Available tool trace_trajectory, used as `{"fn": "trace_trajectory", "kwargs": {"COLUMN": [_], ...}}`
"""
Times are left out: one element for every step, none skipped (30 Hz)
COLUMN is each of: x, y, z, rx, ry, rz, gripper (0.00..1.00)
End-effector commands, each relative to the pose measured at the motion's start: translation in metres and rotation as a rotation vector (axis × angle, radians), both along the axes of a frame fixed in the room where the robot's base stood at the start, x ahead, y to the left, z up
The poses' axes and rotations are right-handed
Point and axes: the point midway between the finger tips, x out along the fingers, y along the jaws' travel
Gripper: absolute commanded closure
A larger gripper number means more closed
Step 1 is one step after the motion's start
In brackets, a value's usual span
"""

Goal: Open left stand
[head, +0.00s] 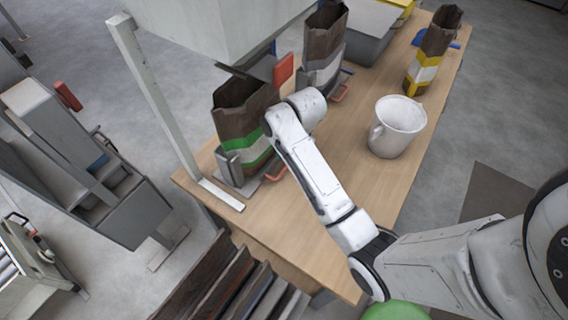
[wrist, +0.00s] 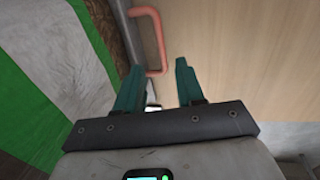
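The left stand (head: 229,170) is a grey holder at the near left of the wooden table, under the overhead machine. A brown bag with white and green bands (head: 236,120) stands in it, with its top open. The stand's small red handle (head: 277,173) sticks out low at its right side. In the wrist view the red handle (wrist: 158,30) is a bent bar beside the bag (wrist: 50,85). My gripper (wrist: 159,66) is open, with its teal fingers apart around the handle's near end; I cannot tell whether they touch it. In the head view my arm hides the fingers.
A second bag stand (head: 322,72) with its own red handle is farther back. A yellow-banded bag (head: 430,55) stands at the far right. A grey post (head: 150,90) rises at the table's left edge.

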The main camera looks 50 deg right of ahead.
Motion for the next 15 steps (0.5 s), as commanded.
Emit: {"fn": "trace_trajectory", "kwargs": {"x": [0.0,0.001,0.003,0.004,0.005,0.006,0.007,0.007,0.008,0.009,0.009,0.01,0.01,0.01,0.011], "y": [0.0,0.0,0.001,0.001,0.001,0.001,0.001,0.001,0.0,0.0,0.0,0.0,0.0,0.001,0.001], "z": [-0.01,-0.016,-0.023,-0.027,-0.032,-0.038,-0.042,-0.045,-0.05,-0.052,-0.055,-0.057,-0.059,-0.06,-0.061], "rx": [0.002,0.002,0.002,0.002,0.001,0.001,0.001,0.001,0.0,0.001,0.0,0.0,0.0,0.0,0.0], "ry": [0.004,0.005,0.004,0.004,0.004,0.003,0.004,0.003,0.002,0.003,0.002,0.001,0.001,0.001,0.001], "rz": [-0.001,-0.001,0.0,0.0,0.0,0.0,0.0,0.0,0.0,-0.001,0.0,0.0,0.0,0.0,0.0], "gripper": [0.62,0.62,0.62,0.62,0.62,0.62,0.62,0.62,0.62,0.62,0.62,0.62,0.62,0.62,0.62]}}
